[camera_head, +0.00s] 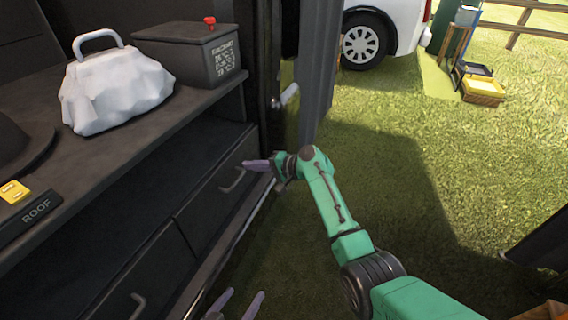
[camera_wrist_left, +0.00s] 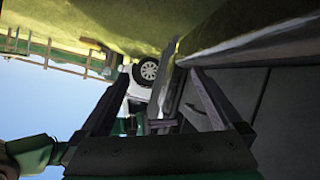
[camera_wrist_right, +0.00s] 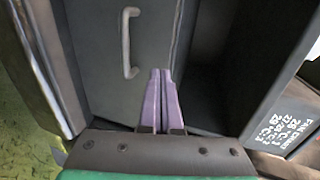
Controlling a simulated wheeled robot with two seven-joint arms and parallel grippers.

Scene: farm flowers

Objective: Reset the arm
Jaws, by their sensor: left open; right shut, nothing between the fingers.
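My right gripper (camera_head: 258,165) is at the end of the green arm in the head view, beside the dark drawer front. In the right wrist view its purple fingers (camera_wrist_right: 160,100) are shut together with nothing between them. They point at the drawer unit, just right of a drawer handle (camera_wrist_right: 128,42) in that view. That handle also shows in the head view (camera_head: 233,181), left of the gripper. My left gripper (camera_head: 236,304) is low in the head view, its two fingers apart and empty. In the left wrist view its fingers (camera_wrist_left: 155,88) are spread wide.
A white bag (camera_head: 115,92) and a dark box with a red knob (camera_head: 192,55) stand on the dark counter. A lower drawer handle (camera_head: 138,305) sticks out. A white vehicle (camera_head: 385,30) and yellow crate (camera_head: 483,90) stand behind. Open grass lies to the right.

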